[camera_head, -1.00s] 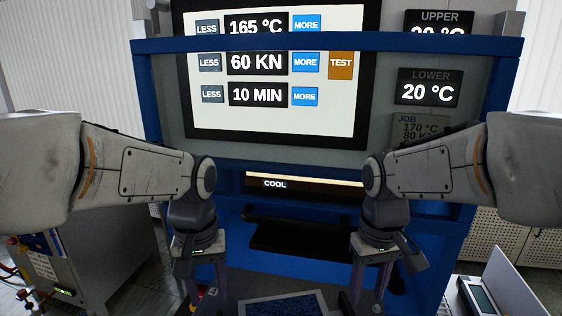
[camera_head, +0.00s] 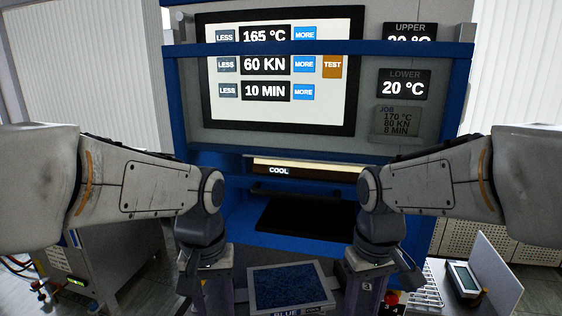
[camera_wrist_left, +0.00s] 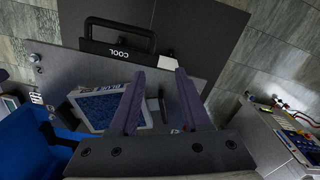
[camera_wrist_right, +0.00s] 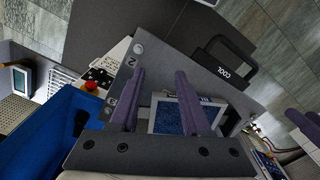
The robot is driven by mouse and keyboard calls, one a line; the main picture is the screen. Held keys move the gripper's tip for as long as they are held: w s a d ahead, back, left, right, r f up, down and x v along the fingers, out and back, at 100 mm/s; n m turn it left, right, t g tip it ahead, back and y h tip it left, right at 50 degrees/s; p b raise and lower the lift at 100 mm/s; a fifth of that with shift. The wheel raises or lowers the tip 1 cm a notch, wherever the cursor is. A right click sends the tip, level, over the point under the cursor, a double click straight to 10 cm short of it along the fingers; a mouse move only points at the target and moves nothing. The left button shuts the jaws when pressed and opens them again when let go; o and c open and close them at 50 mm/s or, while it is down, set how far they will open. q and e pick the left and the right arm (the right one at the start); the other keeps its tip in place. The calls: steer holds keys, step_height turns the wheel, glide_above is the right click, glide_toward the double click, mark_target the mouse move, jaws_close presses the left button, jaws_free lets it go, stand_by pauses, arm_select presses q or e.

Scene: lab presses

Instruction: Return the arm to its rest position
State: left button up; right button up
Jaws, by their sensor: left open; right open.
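In the head view, my left gripper (camera_head: 205,285) hangs down at the lower left, below my bent left arm. My right gripper (camera_head: 365,285) hangs the same way at the lower right; the fingertips of both are not clear there. In the left wrist view, the two purple fingers of my left gripper (camera_wrist_left: 155,80) are apart with nothing held. In the right wrist view, the fingers of my right gripper (camera_wrist_right: 160,78) are also apart and empty. A framed tray with a blue sheet, labelled BLUE (camera_head: 284,287), lies on a grey surface between and below the grippers.
A blue-framed press (camera_head: 466,100) stands ahead; its screen (camera_head: 310,115) reads 165 °C, 60 KN, 10 MIN. A red button (camera_head: 391,297) and a small display device (camera_head: 464,280) are at the right.

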arm_select(q)
steer(key=s+d+f+m+b, duration=0.3)
steer(key=s+f+m+b, duration=0.1)
steer(key=s+f, duration=0.3)
steer(key=s+d+f+m+b, duration=0.3)
steer(key=s+f+b, duration=0.3)
steer(key=f, duration=0.3)
steer(key=shift+s+d+m+h, duration=0.4)
steer(key=shift+s+m, duration=0.4)
arm_select(e)
steer(key=s+a+f+n, duration=0.2)
steer(key=s+a+f, duration=0.2)
steer(key=s+f, duration=0.3)
steer(key=s+a+f+n, duration=0.2)
steer(key=s+a+f, duration=0.3)
steer(key=s+f, duration=0.3)
steer(key=shift+a+f+n+y, duration=0.25)
steer(key=shift+f+n+y, duration=0.1)
steer(key=shift+n+y, duration=0.05)
steer(key=shift+s, duration=0.1)
